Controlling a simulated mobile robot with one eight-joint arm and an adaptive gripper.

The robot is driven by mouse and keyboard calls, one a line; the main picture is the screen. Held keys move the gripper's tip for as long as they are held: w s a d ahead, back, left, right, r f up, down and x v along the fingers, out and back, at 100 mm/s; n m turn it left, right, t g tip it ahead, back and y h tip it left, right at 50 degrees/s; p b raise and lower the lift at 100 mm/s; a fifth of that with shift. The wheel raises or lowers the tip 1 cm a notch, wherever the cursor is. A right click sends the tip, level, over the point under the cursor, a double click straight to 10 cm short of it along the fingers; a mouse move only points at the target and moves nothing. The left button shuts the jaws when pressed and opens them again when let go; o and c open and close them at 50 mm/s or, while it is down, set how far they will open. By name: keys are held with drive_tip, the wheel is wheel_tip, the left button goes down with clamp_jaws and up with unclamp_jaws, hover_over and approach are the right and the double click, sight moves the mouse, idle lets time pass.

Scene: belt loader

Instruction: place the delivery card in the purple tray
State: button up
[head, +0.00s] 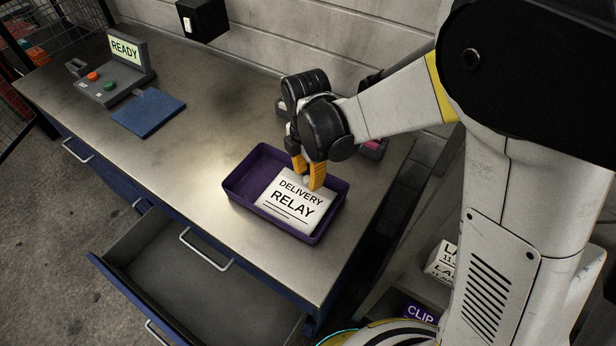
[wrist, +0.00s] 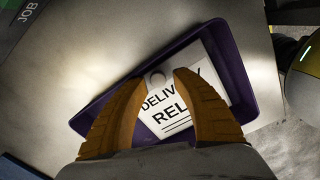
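The white delivery card (head: 290,207), printed "DELIVERY RELAY", lies inside the purple tray (head: 243,206), toward its right part. In the wrist view the card (wrist: 171,113) sits within the tray walls (wrist: 236,75), with a round grey knob near its upper edge. I cannot tell whether it lies fully flat. My gripper (head: 308,177) is low over the tray, with its orange fingers around the knob area. In the wrist view its fingertips (wrist: 157,78) are apart, with a visible gap on each side of the knob. The fingers hide parts of the card.
A control box (head: 112,78) with a "READY" screen and a blue pad (head: 148,112) are at the table's back left. An open drawer (head: 180,275) juts out in front. A pink item (head: 373,146) is partly hidden behind my gripper. The table's middle left is clear.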

wheel_tip(320, 180, up, 10)
drive_tip(key=p, duration=0.3)
drive_tip(key=shift+r, duration=0.2)
drive_tip(key=shift+s, duration=0.1)
drive_tip(key=shift+r, duration=0.1)
